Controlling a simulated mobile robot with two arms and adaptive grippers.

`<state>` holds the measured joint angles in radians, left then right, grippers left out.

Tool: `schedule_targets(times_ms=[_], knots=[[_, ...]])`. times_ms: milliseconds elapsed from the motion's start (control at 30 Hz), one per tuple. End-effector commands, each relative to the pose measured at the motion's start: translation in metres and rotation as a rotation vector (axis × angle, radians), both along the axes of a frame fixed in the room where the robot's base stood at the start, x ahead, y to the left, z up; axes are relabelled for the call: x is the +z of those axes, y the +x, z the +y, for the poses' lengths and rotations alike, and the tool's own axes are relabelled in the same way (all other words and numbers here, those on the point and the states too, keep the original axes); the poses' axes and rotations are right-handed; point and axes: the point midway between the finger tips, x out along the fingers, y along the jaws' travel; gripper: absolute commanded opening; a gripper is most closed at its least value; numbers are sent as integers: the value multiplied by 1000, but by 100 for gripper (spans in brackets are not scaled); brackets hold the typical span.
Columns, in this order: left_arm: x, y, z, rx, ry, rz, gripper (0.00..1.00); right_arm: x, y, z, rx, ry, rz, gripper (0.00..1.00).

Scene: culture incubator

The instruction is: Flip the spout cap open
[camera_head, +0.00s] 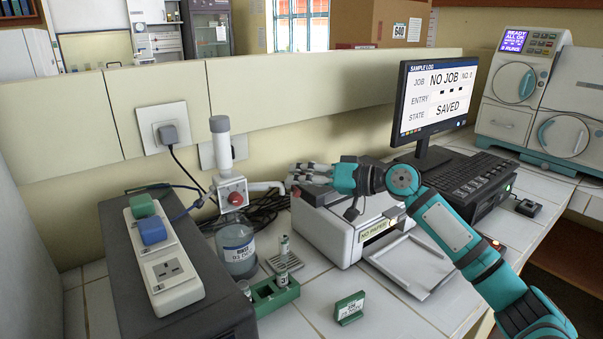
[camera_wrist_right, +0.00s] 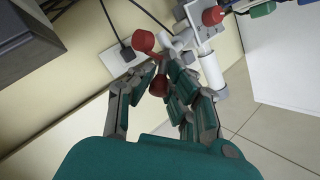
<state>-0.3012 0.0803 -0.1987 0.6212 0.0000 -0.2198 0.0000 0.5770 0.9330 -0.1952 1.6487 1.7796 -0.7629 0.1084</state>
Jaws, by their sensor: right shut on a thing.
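The bottle-top dispenser (camera_head: 232,190) is white with a grey top and a red knob, and stands on a clear labelled bottle (camera_head: 238,250). Its white spout (camera_head: 264,186) points right, toward my right gripper (camera_head: 298,178). In the right wrist view, the red spout cap (camera_wrist_right: 143,40) has a round upper part and a thin link down to a lower red part. My right gripper (camera_wrist_right: 160,80) is shut on the lower red part, between its fingertips. The fingers hide part of the cap. My left gripper is not in view.
A printer (camera_head: 330,235) stands under my right arm. A green vial rack (camera_head: 272,297), a small drip tray (camera_head: 284,263) and a green sign (camera_head: 350,307) lie in front. A power strip (camera_head: 165,262) sits on a dark box at left. Cables run behind the bottle.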

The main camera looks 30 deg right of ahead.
Motion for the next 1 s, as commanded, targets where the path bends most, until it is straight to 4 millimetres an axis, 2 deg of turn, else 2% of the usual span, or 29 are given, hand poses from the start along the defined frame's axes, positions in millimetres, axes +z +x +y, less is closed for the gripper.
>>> schedule_targets(times_ms=[100, 133, 333, 667, 767, 1000], knots=[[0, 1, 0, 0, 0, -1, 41, 1, 0, 0, 0, 0, -3, 0], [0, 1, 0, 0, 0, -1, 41, 1, 0, 0, 0, 0, -3, 16], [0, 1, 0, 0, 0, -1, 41, 1, 0, 0, -1, 0, -4, 41], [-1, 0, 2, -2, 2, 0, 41, 1, -3, -3, -2, 0, -2, 41], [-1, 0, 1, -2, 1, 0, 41, 1, -11, -11, -4, 1, 0, 41], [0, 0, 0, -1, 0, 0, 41, 7, -47, -40, -3, -1, 1, 41]])
